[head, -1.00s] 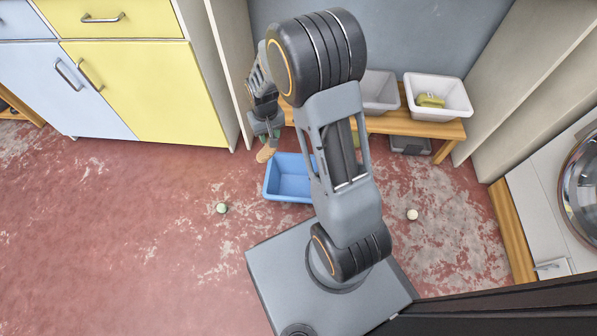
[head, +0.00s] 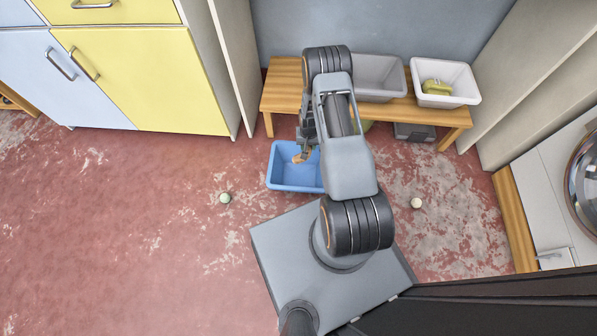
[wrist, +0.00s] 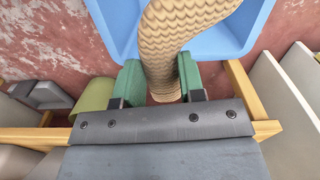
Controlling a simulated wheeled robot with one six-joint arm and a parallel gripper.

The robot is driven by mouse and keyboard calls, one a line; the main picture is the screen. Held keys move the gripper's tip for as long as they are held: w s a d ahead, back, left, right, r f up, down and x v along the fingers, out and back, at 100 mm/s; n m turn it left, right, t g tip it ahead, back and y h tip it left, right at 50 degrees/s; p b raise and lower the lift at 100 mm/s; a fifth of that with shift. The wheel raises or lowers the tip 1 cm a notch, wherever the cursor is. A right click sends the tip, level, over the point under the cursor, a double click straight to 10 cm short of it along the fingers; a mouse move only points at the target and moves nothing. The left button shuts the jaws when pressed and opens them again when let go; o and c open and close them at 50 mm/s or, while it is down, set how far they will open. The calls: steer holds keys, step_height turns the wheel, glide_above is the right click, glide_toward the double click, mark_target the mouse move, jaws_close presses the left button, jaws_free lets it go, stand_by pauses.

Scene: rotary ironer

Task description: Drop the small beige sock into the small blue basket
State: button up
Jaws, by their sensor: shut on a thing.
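The small beige sock (wrist: 172,45) hangs from my gripper (wrist: 158,85), pinched between its green-padded fingers. In the head view the sock (head: 298,158) shows as a small tan patch over the inside of the blue basket. My gripper (head: 306,150) is at the basket's far side, partly hidden by my arm. The small blue basket (head: 290,187) stands on the floor in front of the bench, its right part hidden behind my arm. In the wrist view the basket (wrist: 225,48) lies behind the sock. I cannot tell whether the sock touches the basket.
A wooden bench (head: 284,90) behind the basket carries a grey bin (head: 385,88) and a white bin (head: 458,98) with a yellow-green item. Small pale balls lie on the floor at left (head: 225,198) and right (head: 416,203).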

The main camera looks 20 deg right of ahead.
step_height(320, 180, down, 5)
steer(key=b, duration=0.3)
steer(key=shift+f, duration=0.2)
steer(key=o, duration=1)
steer(key=shift+c, duration=0.2)
steer(key=shift+r, duration=0.1)
step_height(320, 180, up, 14)
steer(key=p, duration=0.5)
